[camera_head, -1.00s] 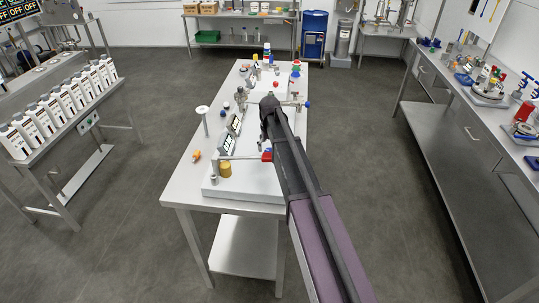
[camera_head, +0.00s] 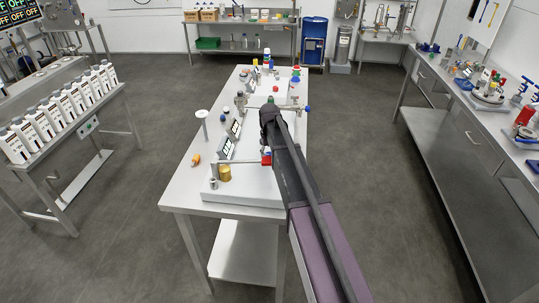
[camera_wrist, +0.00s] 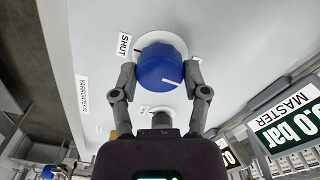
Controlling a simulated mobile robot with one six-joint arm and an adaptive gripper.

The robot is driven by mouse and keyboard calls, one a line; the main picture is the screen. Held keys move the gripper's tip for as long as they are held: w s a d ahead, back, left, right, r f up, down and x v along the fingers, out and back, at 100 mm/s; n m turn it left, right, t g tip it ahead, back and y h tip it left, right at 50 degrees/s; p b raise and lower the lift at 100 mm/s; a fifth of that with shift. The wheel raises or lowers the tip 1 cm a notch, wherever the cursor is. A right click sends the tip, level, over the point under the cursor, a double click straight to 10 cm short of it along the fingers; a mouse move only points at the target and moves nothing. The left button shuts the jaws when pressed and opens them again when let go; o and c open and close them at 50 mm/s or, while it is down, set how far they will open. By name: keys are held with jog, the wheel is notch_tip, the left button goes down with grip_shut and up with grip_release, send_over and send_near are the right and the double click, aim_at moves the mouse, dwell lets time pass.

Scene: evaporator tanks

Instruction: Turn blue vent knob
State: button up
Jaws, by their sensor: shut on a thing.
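The blue vent knob (camera_wrist: 160,66) is round and has a white pointer line. It sits on a pale disc on a white panel in the wrist view, with a "SHUT" label (camera_wrist: 125,45) at its upper left. My gripper (camera_wrist: 160,80) is shut on the knob, one finger at each side. In the head view my gripper (camera_head: 270,108) is over the middle of the central table, and my arm hides the knob there.
A "MASTER" display reading in bar (camera_wrist: 287,120) stands at the right in the wrist view. The central table (camera_head: 185,195) carries gauges, fittings, a yellow cylinder (camera_head: 224,173) and an orange item (camera_head: 195,159). Bottles (camera_head: 62,108) stand on the left bench. The floor around is clear.

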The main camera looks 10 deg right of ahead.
jog(key=shift+n, duration=0.4)
jog(key=o, duration=1.1)
jog(key=shift+o, duration=0.2)
jog(key=shift+m, duration=0.3)
jog(key=shift+r, duration=0.2)
notch_tip(320, 180, up, 13)
jog(key=p, duration=1.3)
jog(key=shift+r+p, duration=0.2)
jog(key=shift+p, duration=0.2)
